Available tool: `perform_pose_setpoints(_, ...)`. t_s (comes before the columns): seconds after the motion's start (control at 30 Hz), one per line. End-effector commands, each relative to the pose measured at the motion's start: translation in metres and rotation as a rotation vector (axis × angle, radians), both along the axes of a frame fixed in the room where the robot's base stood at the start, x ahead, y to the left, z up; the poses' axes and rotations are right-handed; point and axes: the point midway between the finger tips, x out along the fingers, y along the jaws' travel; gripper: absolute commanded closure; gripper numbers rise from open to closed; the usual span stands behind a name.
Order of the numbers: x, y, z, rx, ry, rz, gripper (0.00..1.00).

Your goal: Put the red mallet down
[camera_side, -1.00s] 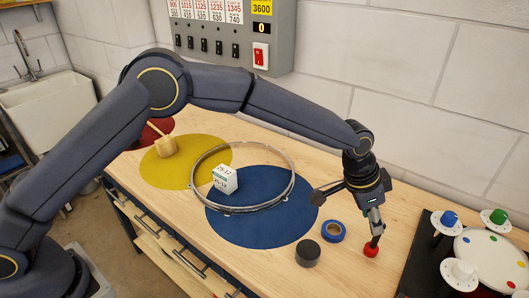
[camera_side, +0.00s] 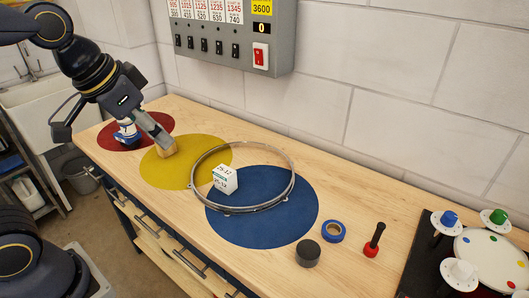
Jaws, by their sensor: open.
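The red mallet (camera_side: 372,246) stands on the bench at the right, red head down and black handle up, tilted slightly. Nothing touches it. My gripper (camera_side: 167,146) is far from it, at the left over the yellow disc (camera_side: 185,177).
A metal hoop (camera_side: 291,194) lies across the yellow and blue discs (camera_side: 270,225), with a white printed box (camera_side: 225,179) inside. Blue tape (camera_side: 333,232) and a dark cylinder (camera_side: 308,253) lie near the mallet. A red disc (camera_side: 154,123) holds a blue-and-white item (camera_side: 127,133).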

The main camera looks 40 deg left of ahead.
Motion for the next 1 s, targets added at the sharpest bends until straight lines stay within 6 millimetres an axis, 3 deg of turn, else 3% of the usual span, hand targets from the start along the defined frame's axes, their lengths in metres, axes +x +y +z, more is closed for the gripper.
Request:
perform_pose_setpoints(0.03, -0.019, 0.010, -0.005, -0.010, -0.011, 0.042, 0.60)
perform_pose_setpoints(0.1, -0.039, 0.018, -0.013, -0.023, -0.014, 0.086, 0.60)
perform_pose_setpoints(0.23, -0.057, 0.026, -0.022, -0.036, -0.018, 0.128, 0.60)
perform_pose_setpoints(1.0, -0.060, 0.026, -0.024, -0.038, -0.018, 0.134, 0.60)
